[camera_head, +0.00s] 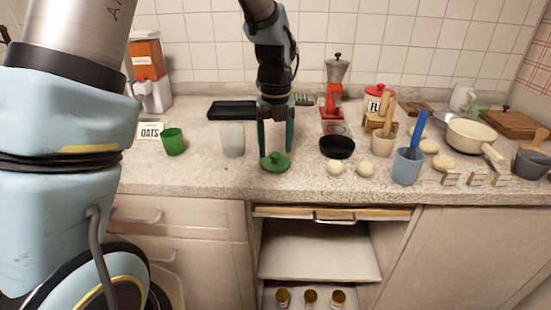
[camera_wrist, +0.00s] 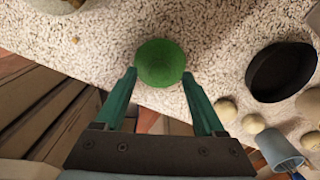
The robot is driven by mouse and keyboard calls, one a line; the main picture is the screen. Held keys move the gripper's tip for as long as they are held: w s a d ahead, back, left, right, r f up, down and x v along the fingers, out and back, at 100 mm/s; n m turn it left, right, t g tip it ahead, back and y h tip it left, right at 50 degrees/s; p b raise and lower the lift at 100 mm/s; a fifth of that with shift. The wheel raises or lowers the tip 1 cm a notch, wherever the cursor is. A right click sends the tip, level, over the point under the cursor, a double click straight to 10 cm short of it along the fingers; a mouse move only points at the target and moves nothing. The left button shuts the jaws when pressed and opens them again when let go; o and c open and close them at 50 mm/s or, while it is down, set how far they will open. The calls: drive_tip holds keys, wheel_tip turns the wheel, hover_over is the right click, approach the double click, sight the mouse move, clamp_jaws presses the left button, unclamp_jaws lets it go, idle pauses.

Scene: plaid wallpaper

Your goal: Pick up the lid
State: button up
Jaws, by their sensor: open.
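A green lid (camera_head: 275,164) with a small knob lies on the speckled counter near its front edge. In the wrist view it shows as a green disc (camera_wrist: 160,60) between and just beyond the fingertips. My gripper (camera_head: 276,149) points down over the lid, its two green fingers apart. In the wrist view my gripper (camera_wrist: 159,75) is open, with one fingertip on each side of the lid. I cannot tell whether the fingers touch it. Nothing is held.
A white cup (camera_head: 232,141) and green cup (camera_head: 172,142) stand left. A black bowl (camera_head: 337,147), pale round items (camera_head: 334,168) and a blue cup (camera_head: 406,167) with a utensil lie right. A black tray (camera_head: 232,110) is behind. The counter edge is close in front.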

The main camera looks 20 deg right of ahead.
drive_tip(key=shift+f, duration=0.7)
drive_tip(key=shift+c, duration=0.4)
clamp_jaws()
